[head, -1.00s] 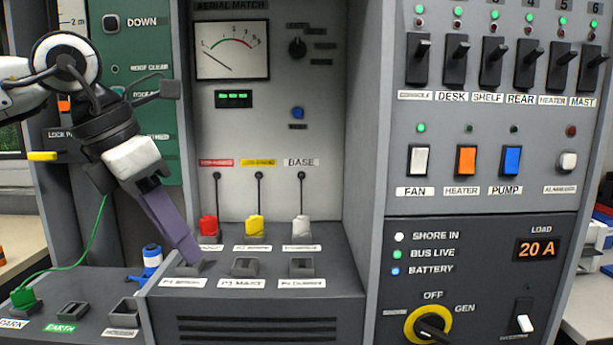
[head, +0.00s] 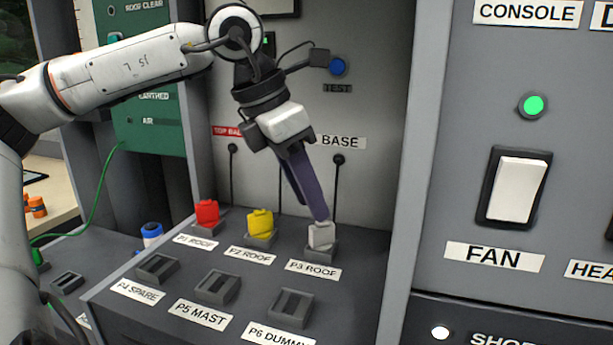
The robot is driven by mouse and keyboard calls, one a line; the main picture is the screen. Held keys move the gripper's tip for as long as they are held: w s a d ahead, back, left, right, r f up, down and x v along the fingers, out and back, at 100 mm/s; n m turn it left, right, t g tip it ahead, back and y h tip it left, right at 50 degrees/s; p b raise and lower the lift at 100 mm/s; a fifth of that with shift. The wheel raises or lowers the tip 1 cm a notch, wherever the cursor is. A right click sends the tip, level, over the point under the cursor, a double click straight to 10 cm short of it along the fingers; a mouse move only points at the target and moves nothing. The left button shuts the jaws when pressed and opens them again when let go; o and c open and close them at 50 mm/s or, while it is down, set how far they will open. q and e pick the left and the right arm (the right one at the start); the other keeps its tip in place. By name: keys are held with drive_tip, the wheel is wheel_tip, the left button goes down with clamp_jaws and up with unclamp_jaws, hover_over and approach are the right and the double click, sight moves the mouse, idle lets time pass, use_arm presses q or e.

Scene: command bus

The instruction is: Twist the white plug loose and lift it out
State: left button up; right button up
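The white plug (head: 321,235) sits upright in the socket labelled P3 ROOF (head: 313,269), at the right end of the back row. A dark cable rises behind it to the panel below the BASE label. My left gripper (head: 320,214) comes down from the upper left, its purple fingers tilted. Its fingertips are at the top of the white plug and overlap it in the picture. The fingers show nearly edge-on, so I cannot tell whether they are closed on the plug. My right gripper is not in view.
A yellow plug (head: 260,224) and a red plug (head: 206,214) stand in the sockets to the left. The front row sockets, including P6 DUMMY (head: 290,306), are empty. A grey wall with the FAN switch (head: 516,188) rises close on the right.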

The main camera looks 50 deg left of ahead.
sight(322, 224)
use_arm(q)
drive_tip(key=x, duration=0.6)
drive_tip(key=shift+w+f+b, duration=0.15)
drive_tip(key=shift+f+b, duration=0.05)
drive_tip(key=shift+b, duration=0.2)
clamp_jaws()
